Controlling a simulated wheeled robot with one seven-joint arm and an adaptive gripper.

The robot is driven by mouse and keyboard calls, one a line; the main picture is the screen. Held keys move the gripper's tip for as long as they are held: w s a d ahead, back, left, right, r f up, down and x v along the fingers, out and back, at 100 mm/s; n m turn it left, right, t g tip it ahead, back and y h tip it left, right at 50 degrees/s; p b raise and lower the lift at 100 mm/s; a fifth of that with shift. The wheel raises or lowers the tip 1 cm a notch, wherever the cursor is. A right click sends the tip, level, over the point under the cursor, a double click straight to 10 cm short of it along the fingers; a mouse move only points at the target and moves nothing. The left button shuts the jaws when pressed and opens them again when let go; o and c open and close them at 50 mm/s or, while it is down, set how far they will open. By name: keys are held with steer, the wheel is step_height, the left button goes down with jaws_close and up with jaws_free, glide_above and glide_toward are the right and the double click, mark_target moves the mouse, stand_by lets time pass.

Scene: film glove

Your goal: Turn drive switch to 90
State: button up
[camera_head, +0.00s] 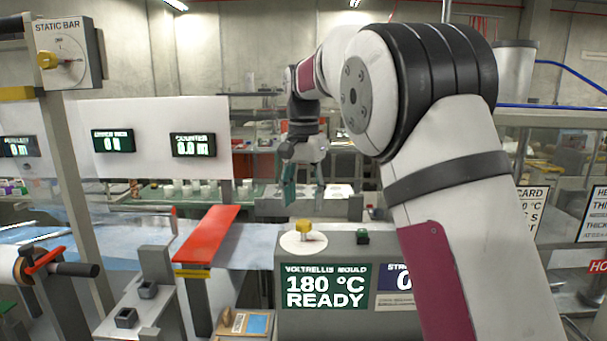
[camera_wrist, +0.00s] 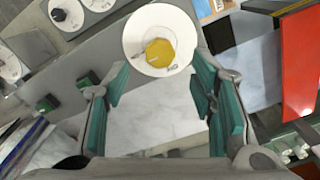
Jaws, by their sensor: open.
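A yellow knob on a round white dial (camera_head: 303,239) stands on top of the grey console in the head view. In the wrist view a yellow knob (camera_wrist: 160,52) sits at the middle of its white dial (camera_wrist: 143,24); the dial's small markings are too blurred to read. I cannot tell from a label that this is the drive switch. My gripper (camera_wrist: 158,82) is open, its teal fingers spread to either side below the knob in the picture, apart from it and empty. In the head view my gripper (camera_head: 289,188) hangs above and behind the dial.
A green button (camera_head: 362,237) sits right of the dial on the console (camera_head: 325,329), whose screen reads 180 °C READY. A red bar (camera_head: 208,235) lies to the left.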

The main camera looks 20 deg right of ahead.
mark_target(305, 223)
step_height(305, 223, up, 7)
steer(key=shift+f, duration=0.2)
stand_by(0.3)
steer(key=s+f+n+t, duration=0.2)
steer(key=s+n+t, duration=0.3)
steer(key=s, duration=2.1)
steer(key=s+f+n, duration=0.4)
steer(key=s+f, duration=0.3)
steer(key=s, duration=0.1)
steer(key=shift+s+f, duration=0.2)
steer(key=shift+f, duration=0.2)
